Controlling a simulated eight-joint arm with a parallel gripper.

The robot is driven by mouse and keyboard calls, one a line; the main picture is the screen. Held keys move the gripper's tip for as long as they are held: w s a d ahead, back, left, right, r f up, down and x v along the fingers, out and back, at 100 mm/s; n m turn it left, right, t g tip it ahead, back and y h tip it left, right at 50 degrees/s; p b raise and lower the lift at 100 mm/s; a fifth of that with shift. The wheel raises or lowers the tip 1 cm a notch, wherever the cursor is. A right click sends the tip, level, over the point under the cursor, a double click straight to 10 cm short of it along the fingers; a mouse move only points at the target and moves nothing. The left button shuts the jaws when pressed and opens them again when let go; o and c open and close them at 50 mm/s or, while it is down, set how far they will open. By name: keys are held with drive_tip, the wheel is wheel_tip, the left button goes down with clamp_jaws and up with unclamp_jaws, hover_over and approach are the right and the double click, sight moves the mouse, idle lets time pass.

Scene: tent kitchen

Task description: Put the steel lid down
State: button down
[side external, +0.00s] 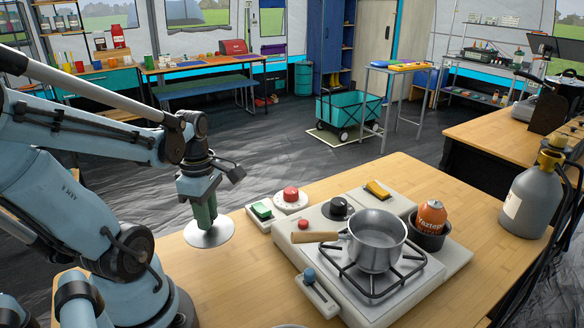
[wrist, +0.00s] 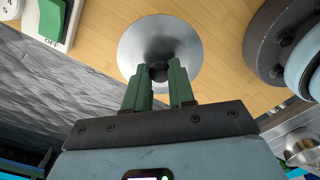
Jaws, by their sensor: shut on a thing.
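The steel lid (side external: 196,237) is a round, shiny disc below my gripper (side external: 205,222) at the left of the wooden table, left of the stove. In the wrist view the steel lid (wrist: 137,45) shows whole, with its dark knob between the green fingertips of my gripper (wrist: 160,72). My gripper is shut on the knob and points down. The lid looks about level. I cannot tell whether its underside touches the table or hangs just above it.
A camp stove (side external: 365,285) holds a steel pot (side external: 376,245) with a wooden handle. A gas bottle (side external: 530,200) stands far right.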

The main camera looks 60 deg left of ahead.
drive_tip(key=shift+f, duration=1.6)
drive_tip(key=shift+f, duration=0.15)
drive_tip(key=c, duration=1)
unclamp_jaws()
drive_tip(key=shift+o, duration=0.2)
drive_tip(key=shift+r, duration=0.2)
wheel_tip(320, 180, up, 12)
drive_tip(key=shift+f, duration=0.1)
drive_tip(key=shift+f, duration=5.95)
